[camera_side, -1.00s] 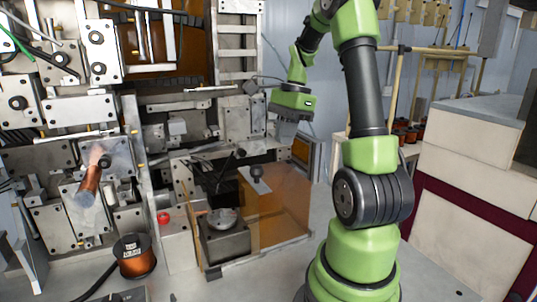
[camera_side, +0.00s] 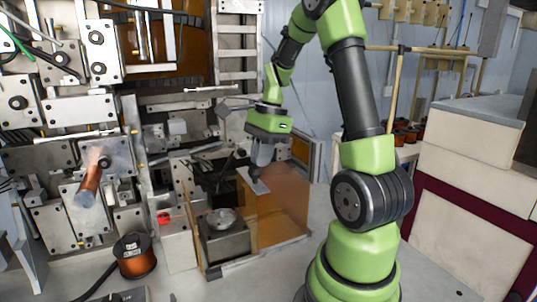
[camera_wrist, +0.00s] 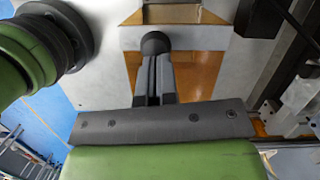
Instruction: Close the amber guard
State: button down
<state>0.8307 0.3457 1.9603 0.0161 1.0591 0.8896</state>
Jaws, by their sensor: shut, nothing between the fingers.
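The amber guard (camera_side: 283,207) is a clear orange panel standing to the right of the dark block with a round metal cup (camera_side: 222,218). A pale metal plate (camera_side: 262,188) sits on the guard and bears a dark knob (camera_wrist: 155,43). My gripper (camera_side: 256,178) points down at this plate, with its fingers shut and nothing between them. In the wrist view the fingertips reach up to the knob. I cannot tell whether they touch it. The guard also shows in the wrist view (camera_wrist: 203,72), behind the fingers.
A copper wire spool (camera_side: 134,256) stands on the bench at the front left. Machine plates and rollers fill the left side. A small red part (camera_side: 164,217) sits on a pale block left of the cup. The bench in front of the guard is clear.

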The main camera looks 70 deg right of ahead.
jog(key=w+a, duration=0.8)
jog(key=shift+w+a, duration=0.2)
jog(key=shift+a, duration=0.1)
jog(key=s+d+r, duration=0.1)
jog(key=d+r, duration=0.1)
jog(key=r, duration=0.3)
jog(key=s+d+r, duration=0.2)
jog(key=d+r, duration=0.1)
jog(key=r, duration=0.3)
jog(key=shift+s, duration=0.3)
